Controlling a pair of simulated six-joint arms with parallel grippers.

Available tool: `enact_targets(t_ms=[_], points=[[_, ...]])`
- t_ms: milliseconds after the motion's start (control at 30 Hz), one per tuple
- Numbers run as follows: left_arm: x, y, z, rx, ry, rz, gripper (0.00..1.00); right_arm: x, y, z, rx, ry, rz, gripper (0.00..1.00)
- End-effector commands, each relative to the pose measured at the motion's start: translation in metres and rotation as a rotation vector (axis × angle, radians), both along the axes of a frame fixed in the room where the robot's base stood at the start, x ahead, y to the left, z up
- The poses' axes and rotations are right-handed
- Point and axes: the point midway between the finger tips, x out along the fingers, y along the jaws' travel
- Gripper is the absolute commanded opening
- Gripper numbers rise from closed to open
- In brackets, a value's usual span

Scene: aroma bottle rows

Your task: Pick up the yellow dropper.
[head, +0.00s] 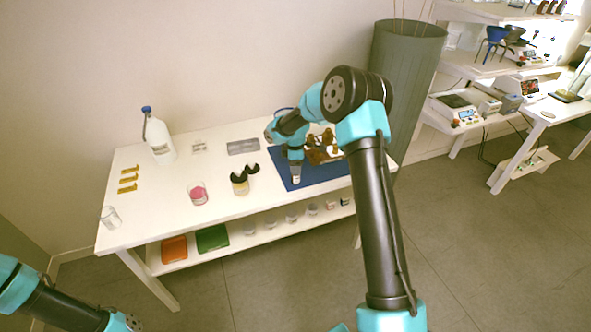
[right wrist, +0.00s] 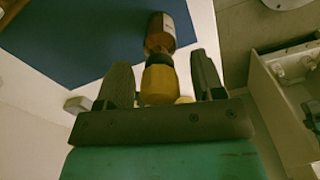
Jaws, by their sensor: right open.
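The yellow dropper (right wrist: 158,84) shows in the right wrist view as a yellow bulb with a dark collar. It is in line with an amber bottle (right wrist: 161,34) that has a pale label; I cannot tell whether the dropper is seated in it. My right gripper (right wrist: 160,70) is open, with one finger on each side of the dropper and a visible gap on both sides. My left gripper is out of view.
Black-lidded jars (head: 240,184), a beaker with pink contents (head: 198,194), a white jug (head: 158,142) and a grey tray (head: 243,146) stand to the left on the white table (head: 150,215).

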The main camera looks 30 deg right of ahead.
Motion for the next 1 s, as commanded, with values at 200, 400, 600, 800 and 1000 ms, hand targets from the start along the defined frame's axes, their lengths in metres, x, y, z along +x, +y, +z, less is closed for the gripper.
enact_targets(t_ms=[200,400,600,800,1000], points=[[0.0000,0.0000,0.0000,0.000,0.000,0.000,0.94,-0.0001,0.0000,0.0002,0.000,0.000,0.000,0.62],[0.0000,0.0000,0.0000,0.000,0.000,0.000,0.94,-0.0001,0.0000,0.0002,0.000,0.000,0.000,0.50],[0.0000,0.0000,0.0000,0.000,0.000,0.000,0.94,-0.0001,0.0000,0.0002,0.000,0.000,0.000,0.31],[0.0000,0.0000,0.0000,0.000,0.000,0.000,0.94,-0.0001,0.0000,0.0003,0.000,0.000,0.000,0.26],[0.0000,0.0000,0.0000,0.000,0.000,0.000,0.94,0.0001,0.0000,0.0017,0.000,0.000,0.000,0.26]])
